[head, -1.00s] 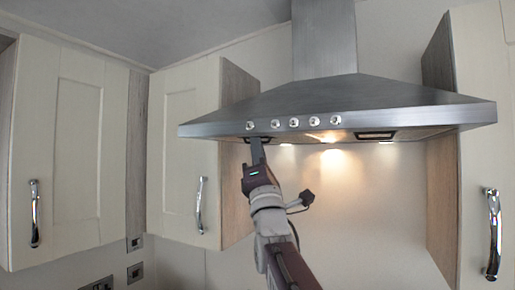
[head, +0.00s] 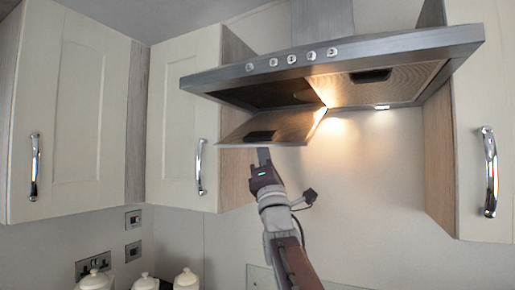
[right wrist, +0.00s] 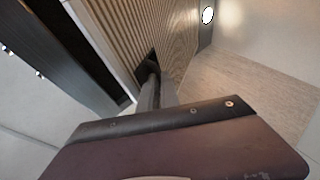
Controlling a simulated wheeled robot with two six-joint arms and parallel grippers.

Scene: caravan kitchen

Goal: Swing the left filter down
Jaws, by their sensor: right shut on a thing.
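The left filter (head: 290,124) hangs tilted down from the underside of the cooker hood (head: 330,66), its left edge lower than the hood's rim. A dark opening shows above it. Its dark handle recess (head: 262,135) faces me, and the ribbed filter face (right wrist: 125,30) fills the upper middle of the right wrist view. My right gripper (head: 263,154) reaches up from below, its fingers shut on the filter's handle (right wrist: 150,68); the fingertips are partly hidden in the recess. My left gripper is not in view.
The right filter (head: 405,82) lies flat in the hood. Cupboards with chrome handles (head: 199,167) (head: 489,172) flank the hood. Lidded jars (head: 187,279) stand low at left near wall sockets (head: 93,265). The wall below the hood is clear.

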